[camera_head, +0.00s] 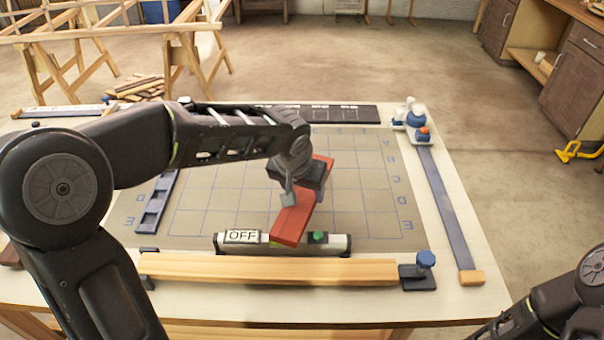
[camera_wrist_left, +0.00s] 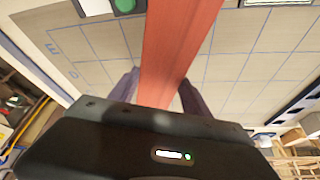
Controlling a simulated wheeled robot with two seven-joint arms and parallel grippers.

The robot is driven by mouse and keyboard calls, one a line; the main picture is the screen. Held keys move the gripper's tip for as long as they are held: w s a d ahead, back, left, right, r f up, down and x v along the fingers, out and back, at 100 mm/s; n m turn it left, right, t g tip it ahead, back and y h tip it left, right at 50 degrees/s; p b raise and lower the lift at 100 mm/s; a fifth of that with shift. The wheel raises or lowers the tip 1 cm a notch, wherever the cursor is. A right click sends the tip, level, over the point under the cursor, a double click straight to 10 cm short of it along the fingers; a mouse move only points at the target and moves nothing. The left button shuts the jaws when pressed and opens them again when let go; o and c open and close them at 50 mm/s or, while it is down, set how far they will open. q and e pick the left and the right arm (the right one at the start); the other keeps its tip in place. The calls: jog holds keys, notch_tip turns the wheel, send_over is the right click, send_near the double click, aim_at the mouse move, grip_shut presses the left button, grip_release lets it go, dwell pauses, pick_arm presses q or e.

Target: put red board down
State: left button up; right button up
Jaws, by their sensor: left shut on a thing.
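The red board (camera_head: 292,222) is a flat, long piece in the middle of the head view. It slants over the gridded mat (camera_head: 235,195), its near end over the bar with the OFF sign. My left gripper (camera_head: 290,197) is shut on the red board from above. In the left wrist view the red board (camera_wrist_left: 180,45) runs between the two fingers of my left gripper (camera_wrist_left: 160,85). I cannot tell whether the board touches the bar or the mat. My right arm shows at the lower right, but its gripper is out of view.
The bar with the OFF sign (camera_head: 242,237) and a green button (camera_head: 318,237) lies in front of the mat. A pale wooden lath (camera_head: 270,269) lies along the near table edge, by a blue-knobbed clamp (camera_head: 425,261). A blue-grey strip (camera_head: 447,205) runs down the right side. The mat's right part is clear.

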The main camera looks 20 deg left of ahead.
pick_arm(q)
jog(key=shift+s+a, duration=0.1)
jog(key=shift+w+a+r, duration=0.1)
jog(key=shift+w+a, duration=0.1)
jog(key=shift+a, duration=0.15)
jog(key=w+a+r+n+g+y+p, duration=0.1)
jog(key=a+n, duration=0.7)
jog(key=a, duration=1.4)
notch_tip(320, 180, up, 2)
jog(key=shift+w+a+y, duration=0.35)
jog(key=shift+w+y, duration=0.2)
jog(key=shift+y, duration=0.45)
jog(key=shift+f+p, duration=0.4)
jog(key=shift+f, duration=2.7)
